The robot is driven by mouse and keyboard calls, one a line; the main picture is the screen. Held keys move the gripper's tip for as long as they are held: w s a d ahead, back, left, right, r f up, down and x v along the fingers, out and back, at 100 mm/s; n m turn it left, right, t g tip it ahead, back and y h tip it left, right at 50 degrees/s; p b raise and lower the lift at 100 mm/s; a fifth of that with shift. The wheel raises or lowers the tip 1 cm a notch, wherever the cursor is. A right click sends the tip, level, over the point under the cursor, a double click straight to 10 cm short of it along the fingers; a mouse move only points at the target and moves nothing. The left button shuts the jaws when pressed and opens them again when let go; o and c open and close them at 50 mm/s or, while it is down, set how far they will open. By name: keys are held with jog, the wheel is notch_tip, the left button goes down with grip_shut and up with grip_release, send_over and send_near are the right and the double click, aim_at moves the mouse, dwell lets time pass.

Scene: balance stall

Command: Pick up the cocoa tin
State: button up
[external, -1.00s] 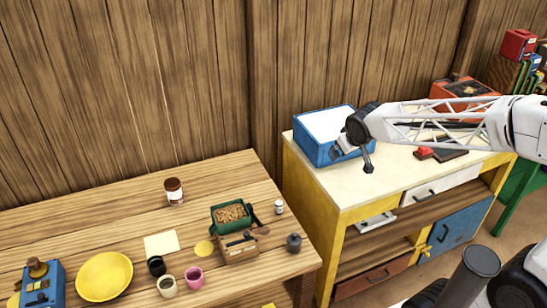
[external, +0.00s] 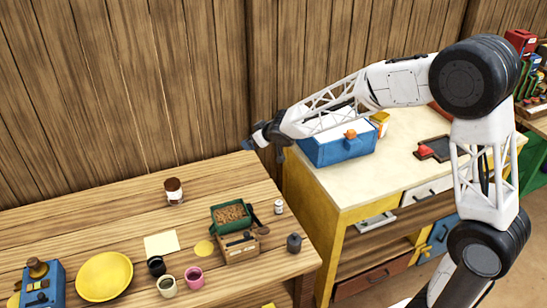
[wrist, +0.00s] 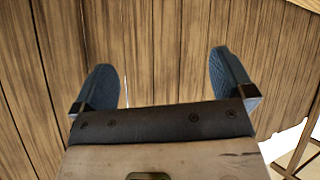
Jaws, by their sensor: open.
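A small jar-like container with a brown lid and pale label (external: 174,191) stands upright at the back of the wooden table; it may be the cocoa tin, but I cannot read its label. My gripper (external: 263,151) is up in front of the plank wall, to the right of and higher in the picture than that container. In the wrist view my gripper (wrist: 161,84) is open, with two blue fingers apart and only wall planks between them. The container does not show in the wrist view.
The table (external: 105,205) also holds a yellow plate (external: 104,277), several cups, a green box of brown pieces (external: 231,214), a small white bottle (external: 279,206) and a dark weight (external: 294,243). A blue box (external: 340,151) stands on the cabinet at right.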

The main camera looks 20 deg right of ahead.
jog(key=w+a+f+n+y, duration=0.4)
jog(key=a+f, duration=0.3)
jog(key=a, duration=0.6)
jog(key=n+g+y, duration=0.1)
jog(key=g+y, duration=0.2)
jog(key=y, duration=0.1)
send_near(175, 183)
jog(key=x, duration=0.3)
jog(key=shift+a, duration=0.35)
jog(key=shift+w+a+f, duration=0.1)
jog(key=shift+x, duration=1.25)
jog(key=shift+x, duration=2.55)
jog(key=shift+w+f, duration=0.1)
jog(key=shift+w, duration=0.05)
